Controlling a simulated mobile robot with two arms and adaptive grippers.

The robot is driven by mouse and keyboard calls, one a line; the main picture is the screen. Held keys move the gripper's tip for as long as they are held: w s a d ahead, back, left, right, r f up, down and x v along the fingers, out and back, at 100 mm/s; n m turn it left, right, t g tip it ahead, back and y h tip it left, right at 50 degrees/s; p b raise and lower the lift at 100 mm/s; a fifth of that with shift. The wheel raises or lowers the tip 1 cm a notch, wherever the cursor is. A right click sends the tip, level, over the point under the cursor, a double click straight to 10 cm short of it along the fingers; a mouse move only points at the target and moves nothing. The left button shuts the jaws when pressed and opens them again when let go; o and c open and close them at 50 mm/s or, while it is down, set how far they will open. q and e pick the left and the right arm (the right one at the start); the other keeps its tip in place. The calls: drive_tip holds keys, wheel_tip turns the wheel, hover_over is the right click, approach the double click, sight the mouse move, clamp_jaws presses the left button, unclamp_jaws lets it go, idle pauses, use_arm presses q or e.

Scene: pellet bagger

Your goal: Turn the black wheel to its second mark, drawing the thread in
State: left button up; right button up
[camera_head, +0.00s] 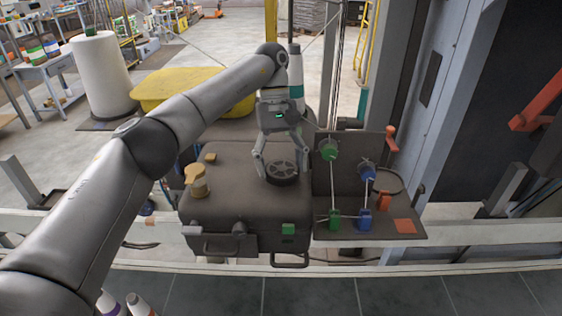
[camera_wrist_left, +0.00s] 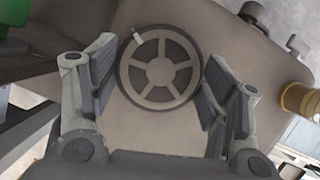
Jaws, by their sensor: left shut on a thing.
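The black wheel (camera_head: 283,179), with a pale spoked face, lies flat on top of a dark brown box (camera_head: 235,200). It also shows in the left wrist view (camera_wrist_left: 160,71), with a small light mark at its upper left rim. In the left wrist view the fingers (camera_wrist_left: 158,76) flank the wheel. Pale thread (camera_head: 335,185) runs between a green pulley (camera_head: 329,149) and a green block (camera_head: 335,219) right of the box. My right gripper is out of view.
A tan knob (camera_head: 196,180) stands on the box's left side. A dark panel right of the box carries blue parts (camera_head: 367,173) and a red-orange lever (camera_head: 391,139). A yellow bin (camera_head: 185,88) and white roll (camera_head: 100,75) stand behind.

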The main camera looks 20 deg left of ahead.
sight(281, 166)
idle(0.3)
use_arm(q)
drive_tip(key=o, duration=1)
wheel_tip(281, 166, up, 10)
idle(0.5)
